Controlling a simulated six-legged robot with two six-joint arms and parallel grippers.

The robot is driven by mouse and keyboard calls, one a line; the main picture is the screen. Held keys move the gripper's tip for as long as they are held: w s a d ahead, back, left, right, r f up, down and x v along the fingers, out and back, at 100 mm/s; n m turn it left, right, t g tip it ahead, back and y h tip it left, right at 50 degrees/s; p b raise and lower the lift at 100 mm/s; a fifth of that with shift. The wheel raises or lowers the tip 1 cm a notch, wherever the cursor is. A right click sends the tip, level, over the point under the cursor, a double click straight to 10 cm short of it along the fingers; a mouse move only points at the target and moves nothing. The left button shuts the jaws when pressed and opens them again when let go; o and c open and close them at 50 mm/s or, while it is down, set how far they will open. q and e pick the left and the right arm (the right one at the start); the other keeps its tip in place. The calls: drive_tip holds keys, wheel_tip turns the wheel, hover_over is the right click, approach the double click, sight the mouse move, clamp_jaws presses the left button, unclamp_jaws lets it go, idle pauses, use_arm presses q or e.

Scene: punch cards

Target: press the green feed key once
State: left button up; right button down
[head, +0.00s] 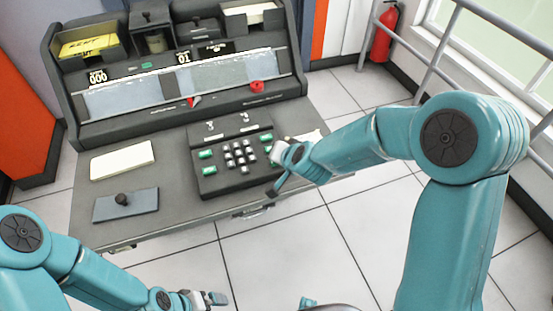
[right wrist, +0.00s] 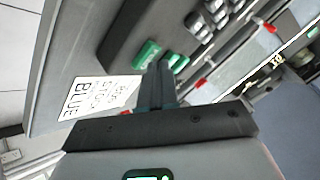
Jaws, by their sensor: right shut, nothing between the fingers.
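The dark keypad (head: 230,160) on the console's desk has white-grey keys in the middle and green keys at both sides. Two green keys (head: 206,154) (head: 208,170) are on its left; others (head: 267,138) are on its right, beside my right gripper (head: 277,154). In the right wrist view, my shut, empty right gripper (right wrist: 160,72) has its tips close to two green keys (right wrist: 147,53) (right wrist: 177,62). I cannot tell whether it touches one. No label is readable to tell which is the feed key. My left gripper (head: 208,299) is low in front of the desk; its jaw opening is unclear.
A white card reading BLUE (right wrist: 98,98) lies beside the keypad, near my right gripper. A white card stack (head: 122,160) and a grey plate with a black knob (head: 125,204) are on the desk's left. A railing (head: 425,58) and fire extinguisher (head: 383,33) stand right.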

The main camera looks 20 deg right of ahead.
drive_tip(key=shift+r+p, duration=0.85)
wheel_tip(320, 180, up, 5)
drive_tip(key=p, duration=0.5)
idle(0.6)
drive_tip(key=shift+s, duration=0.1)
